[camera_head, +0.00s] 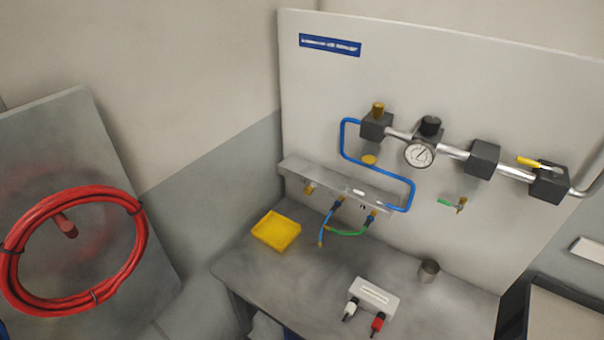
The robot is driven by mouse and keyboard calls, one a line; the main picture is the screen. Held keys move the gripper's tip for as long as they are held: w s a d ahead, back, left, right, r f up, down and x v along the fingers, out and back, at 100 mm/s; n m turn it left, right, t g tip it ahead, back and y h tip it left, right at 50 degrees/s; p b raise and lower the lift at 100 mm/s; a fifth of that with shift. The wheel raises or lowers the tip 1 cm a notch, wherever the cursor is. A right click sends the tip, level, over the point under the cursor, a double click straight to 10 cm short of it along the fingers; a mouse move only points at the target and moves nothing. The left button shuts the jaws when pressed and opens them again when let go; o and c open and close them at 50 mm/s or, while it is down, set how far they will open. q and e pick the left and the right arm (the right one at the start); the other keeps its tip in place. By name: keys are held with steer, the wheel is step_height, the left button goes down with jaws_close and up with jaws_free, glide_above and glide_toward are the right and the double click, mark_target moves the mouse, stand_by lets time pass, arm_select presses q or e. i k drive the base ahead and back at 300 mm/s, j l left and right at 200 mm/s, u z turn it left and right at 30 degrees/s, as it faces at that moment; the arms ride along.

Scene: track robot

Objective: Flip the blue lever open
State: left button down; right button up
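I cannot pick out a blue lever for certain. Small blue fittings (371,217) show below the grey rail (330,187) on the wall panel, too small to tell whether one is a lever. A yellow lever (530,162) sits on the dark block at the right end of the pipe. A small green lever (446,202) is on a brass valve (462,203) below the pipe. A bent blue tube (347,140) runs from the left dark block (375,125) down to the rail. Neither of my grippers is in view.
A round gauge (419,154) is on the pipe. A red hose coil (135,245) hangs at left. The table's middle is bare.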

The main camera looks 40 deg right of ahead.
mark_target(379, 201)
steer(key=z, duration=1.35)
